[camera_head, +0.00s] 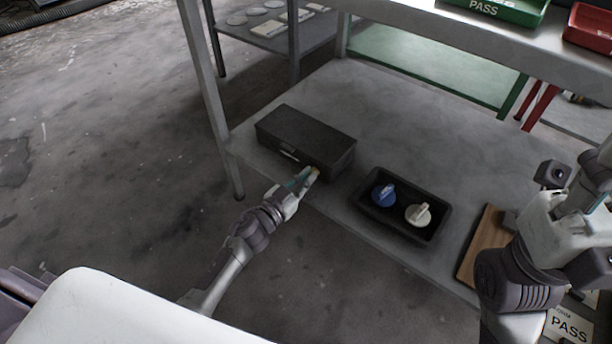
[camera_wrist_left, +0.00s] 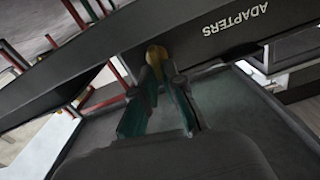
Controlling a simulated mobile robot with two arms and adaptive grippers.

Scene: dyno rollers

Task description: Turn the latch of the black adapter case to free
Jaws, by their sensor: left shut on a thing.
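The black adapter case (camera_head: 305,138) lies closed on the grey lower shelf, on its left part. In the left wrist view its front (camera_wrist_left: 215,40) carries the word ADAPTERS. The latch is a small yellowish piece (camera_wrist_left: 157,55) on the case front. My left gripper (camera_head: 310,174) is at the case's front face near its right end. In the left wrist view its teal-padded fingers (camera_wrist_left: 160,80) are shut on the latch. The fingers cover part of the latch, so its exact angle is hard to tell. My right arm shows at the right edge, but its fingertips are not visible.
A black tray (camera_head: 372,212) with a blue-topped (camera_head: 383,194) and a white-topped (camera_head: 418,214) round piece stands right of the case. A wooden board (camera_head: 482,245) lies further right. A table leg (camera_head: 208,90) rises left of the case. The upper tabletop (camera_head: 420,22) overhangs behind.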

